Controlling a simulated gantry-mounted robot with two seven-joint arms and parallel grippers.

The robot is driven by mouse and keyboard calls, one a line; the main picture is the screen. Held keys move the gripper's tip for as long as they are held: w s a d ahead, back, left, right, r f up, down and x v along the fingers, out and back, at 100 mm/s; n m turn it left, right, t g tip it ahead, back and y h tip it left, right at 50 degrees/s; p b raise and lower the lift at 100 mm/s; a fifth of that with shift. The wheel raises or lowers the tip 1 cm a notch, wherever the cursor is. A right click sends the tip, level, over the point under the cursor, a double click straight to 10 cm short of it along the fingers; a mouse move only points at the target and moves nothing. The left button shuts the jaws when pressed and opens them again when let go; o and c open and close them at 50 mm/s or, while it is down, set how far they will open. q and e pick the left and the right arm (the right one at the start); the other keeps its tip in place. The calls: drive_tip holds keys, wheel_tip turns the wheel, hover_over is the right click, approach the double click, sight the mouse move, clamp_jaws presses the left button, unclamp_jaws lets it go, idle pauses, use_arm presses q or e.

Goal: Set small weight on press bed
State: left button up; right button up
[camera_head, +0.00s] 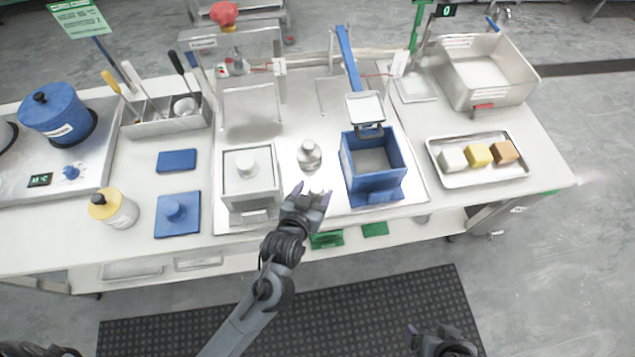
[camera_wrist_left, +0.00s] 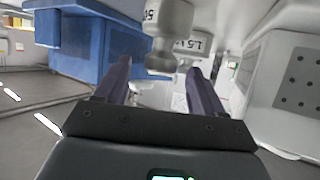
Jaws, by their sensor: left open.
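A small metal weight (camera_head: 317,190), partly hidden by my fingers, stands at the front of the steel tray. It shows in the left wrist view (camera_wrist_left: 168,20) with "50" on it, its knob between my fingertips. My left gripper (camera_head: 312,194) is open around it, also in the left wrist view (camera_wrist_left: 158,68); I cannot tell whether the fingers touch it. A larger silver weight (camera_head: 308,157) stands behind, marked "1.5" in the left wrist view (camera_wrist_left: 197,45). A blue open box (camera_head: 374,184) with a lever and a small plate (camera_head: 365,107) is to the right; which surface is the press bed is unclear. My right gripper (camera_head: 428,338) is low at the bottom edge.
A pale metal box (camera_head: 250,198) with a knob stands left of my left gripper. A tray (camera_head: 470,179) with several coloured blocks lies at the right. Blue lids (camera_head: 177,225) and a yellow-capped jar (camera_head: 118,212) are at the left. The counter's front edge is close by.

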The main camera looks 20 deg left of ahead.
use_arm(q)
drive_tip(key=p+v, duration=0.1)
drive_tip(key=v, duration=0.7)
drive_tip(key=s+a+f+m+g, duration=0.1)
drive_tip(key=s+a+f+g, duration=0.1)
drive_tip(key=s, duration=0.5)
drive_tip(key=s+a+f+m+g, duration=0.1)
drive_tip(key=s+a+f+g, duration=0.1)
drive_tip(key=s+a+g, duration=0.3)
drive_tip(key=s+g, duration=0.2)
drive_tip(key=shift+a+f+g, duration=0.25)
drive_tip(key=shift+f+g, duration=0.05)
drive_tip(key=shift+f, duration=0.1)
drive_tip(key=shift+r, duration=0.1)
wheel_tip(320, 180, up, 32)
drive_tip(key=p, duration=3.2)
drive_tip(key=shift+p, duration=0.35)
drive_tip(key=shift+r, duration=0.1)
